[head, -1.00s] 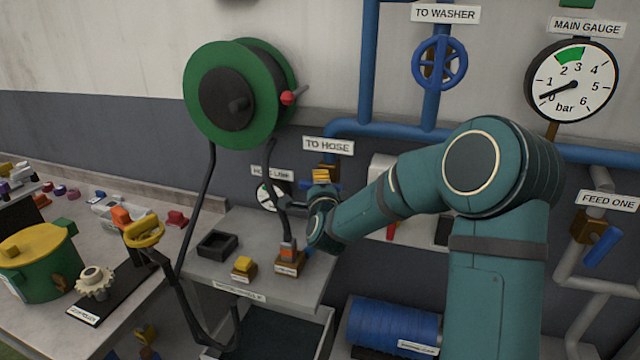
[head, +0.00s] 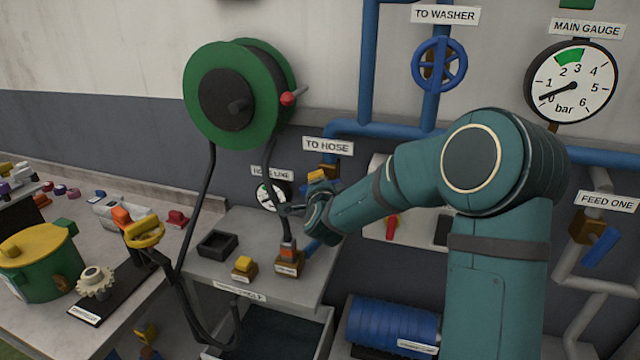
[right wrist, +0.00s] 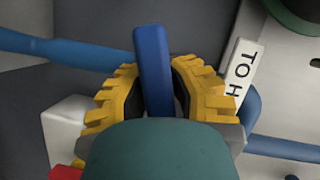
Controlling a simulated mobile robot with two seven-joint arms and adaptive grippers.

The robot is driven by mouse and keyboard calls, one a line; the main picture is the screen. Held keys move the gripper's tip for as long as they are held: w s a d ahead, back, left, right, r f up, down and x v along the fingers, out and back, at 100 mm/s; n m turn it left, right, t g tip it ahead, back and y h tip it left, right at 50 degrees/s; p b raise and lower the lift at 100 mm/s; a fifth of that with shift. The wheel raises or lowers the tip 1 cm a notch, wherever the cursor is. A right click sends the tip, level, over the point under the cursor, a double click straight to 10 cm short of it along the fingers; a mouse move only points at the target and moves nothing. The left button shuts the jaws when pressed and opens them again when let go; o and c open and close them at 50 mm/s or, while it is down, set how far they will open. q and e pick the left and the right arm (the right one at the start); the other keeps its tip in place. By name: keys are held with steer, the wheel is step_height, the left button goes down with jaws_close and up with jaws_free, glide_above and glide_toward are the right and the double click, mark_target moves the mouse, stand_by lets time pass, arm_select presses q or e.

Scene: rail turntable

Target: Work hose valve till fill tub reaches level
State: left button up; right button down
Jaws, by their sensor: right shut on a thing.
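The TO HOSE valve is on the blue pipe under the TO HOSE sign (head: 328,146); my right arm partly hides it. My right gripper (right wrist: 158,95) has its yellow fingers either side of the valve's blue lever (right wrist: 153,60) and is shut on it. In the head view this gripper (head: 312,190) is small and partly hidden by its own wrist. The hose line gauge (head: 268,194) is behind it; its needle is too small to read. A tub (head: 318,330) with a dark inside stands below the shelf; its level cannot be told. My left gripper is not in view.
A green hose reel (head: 195,95) hangs on the wall, its black hose looping down. The shelf (head: 235,265) holds a black tray (head: 217,244) and small yellow and orange fittings. The main gauge (head: 572,82) reads near zero.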

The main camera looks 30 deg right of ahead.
steer(key=shift+f, duration=0.1)
steer(key=c, duration=0.8)
jaws_free()
steer(key=shift+s, duration=0.1)
steer(key=v, duration=1.2)
steer(key=shift+a, duration=0.15)
